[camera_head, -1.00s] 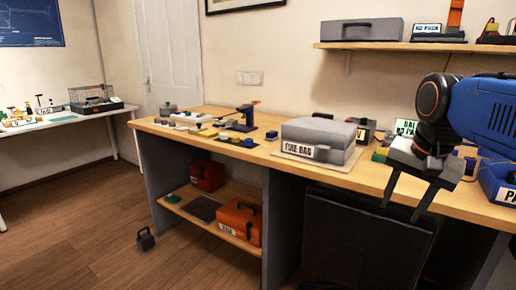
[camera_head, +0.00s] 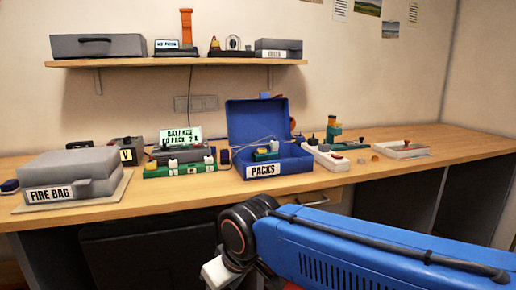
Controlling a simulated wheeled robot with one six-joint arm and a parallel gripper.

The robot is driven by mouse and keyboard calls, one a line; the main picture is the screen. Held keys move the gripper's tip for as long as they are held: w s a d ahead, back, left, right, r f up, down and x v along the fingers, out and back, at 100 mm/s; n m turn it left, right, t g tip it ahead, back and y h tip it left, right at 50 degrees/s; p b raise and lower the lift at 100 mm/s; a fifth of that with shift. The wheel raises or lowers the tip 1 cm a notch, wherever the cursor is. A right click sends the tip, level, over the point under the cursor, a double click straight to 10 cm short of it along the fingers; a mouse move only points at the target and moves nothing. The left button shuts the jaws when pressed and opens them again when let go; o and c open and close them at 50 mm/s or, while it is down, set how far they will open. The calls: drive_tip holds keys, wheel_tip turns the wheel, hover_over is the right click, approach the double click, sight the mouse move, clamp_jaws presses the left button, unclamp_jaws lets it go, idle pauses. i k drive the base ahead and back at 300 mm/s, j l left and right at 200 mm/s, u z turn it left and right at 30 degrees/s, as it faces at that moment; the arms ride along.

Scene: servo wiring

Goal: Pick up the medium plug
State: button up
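I cannot pick out the medium plug for certain. Small pieces sit on a green strip (camera_head: 160,172) on the bench, too small to tell apart. A small dark blue block (camera_head: 224,157) stands at the strip's right end. An open blue box (camera_head: 263,172) labelled PACKS stands to the right of it, with a small green and yellow piece inside. My gripper (camera_head: 218,273) shows only as a pale grey part at the bottom edge, in front of and below the bench. Its fingertips are out of frame, so its opening is hidden.
The wooden bench (camera_head: 440,151) has free room at its right. A grey FIRE BAG case (camera_head: 70,172) stands at the left. A tester with a green display (camera_head: 180,134) stands behind the strip. White trays (camera_head: 404,150) lie right of the box. A shelf (camera_head: 200,62) hangs above.

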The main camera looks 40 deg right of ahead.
sight(274, 144)
drive_tip(key=z, duration=1.2)
